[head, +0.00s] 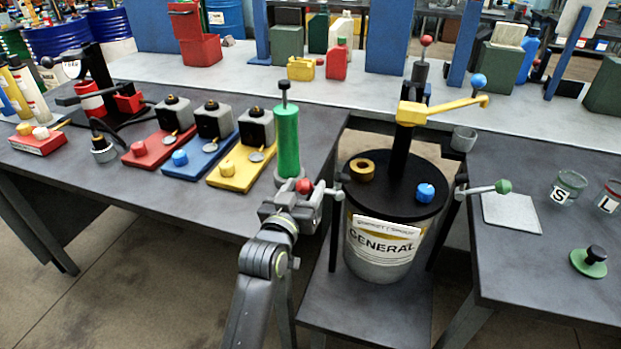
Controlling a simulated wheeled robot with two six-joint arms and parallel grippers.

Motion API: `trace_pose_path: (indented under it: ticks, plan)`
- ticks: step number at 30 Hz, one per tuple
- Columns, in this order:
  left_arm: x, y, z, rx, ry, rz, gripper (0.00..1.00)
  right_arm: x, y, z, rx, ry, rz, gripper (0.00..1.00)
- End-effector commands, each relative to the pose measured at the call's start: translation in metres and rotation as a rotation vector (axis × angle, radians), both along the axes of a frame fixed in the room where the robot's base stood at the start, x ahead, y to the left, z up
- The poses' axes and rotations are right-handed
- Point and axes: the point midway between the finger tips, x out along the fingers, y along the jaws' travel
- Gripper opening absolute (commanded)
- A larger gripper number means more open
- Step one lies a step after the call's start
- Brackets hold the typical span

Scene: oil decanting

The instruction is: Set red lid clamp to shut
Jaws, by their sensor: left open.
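The drum labelled GENERAL (384,262) stands on a low shelf between the tables, with a black lid (394,208). The red lid clamp (304,186) shows as a red ball at the drum's left side, its lever sticking outward from the rim to the left. My left gripper (303,192) is open at the red ball, with its fingers near or around it; I cannot tell whether they touch it. The green-balled clamp (503,186) sticks outward on the drum's right side. My right gripper is not in view.
A green pump cylinder (287,140) stands on the left table just behind my gripper. The right table holds a grey pad (511,213), jars and a green disc (588,262).

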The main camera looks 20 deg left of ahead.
Motion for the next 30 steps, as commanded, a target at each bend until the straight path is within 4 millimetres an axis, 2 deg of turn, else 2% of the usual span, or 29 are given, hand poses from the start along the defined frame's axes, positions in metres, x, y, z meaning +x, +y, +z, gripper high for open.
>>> trace_pose_path:
  ticks: [13,25,26,30]
  plan:
    - [-0.001,0.0,0.0,-0.001,0.001,0.001,0.55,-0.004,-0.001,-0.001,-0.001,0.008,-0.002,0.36]
    - [-0.001,0.0,0.0,0.0,0.001,0.001,0.03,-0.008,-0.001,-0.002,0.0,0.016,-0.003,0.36]
    - [-0.001,0.0,0.0,0.0,0.001,0.001,0.0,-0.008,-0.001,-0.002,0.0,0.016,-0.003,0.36]
    - [-0.001,0.0,0.0,0.002,0.001,0.001,0.0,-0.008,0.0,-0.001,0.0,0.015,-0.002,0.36]
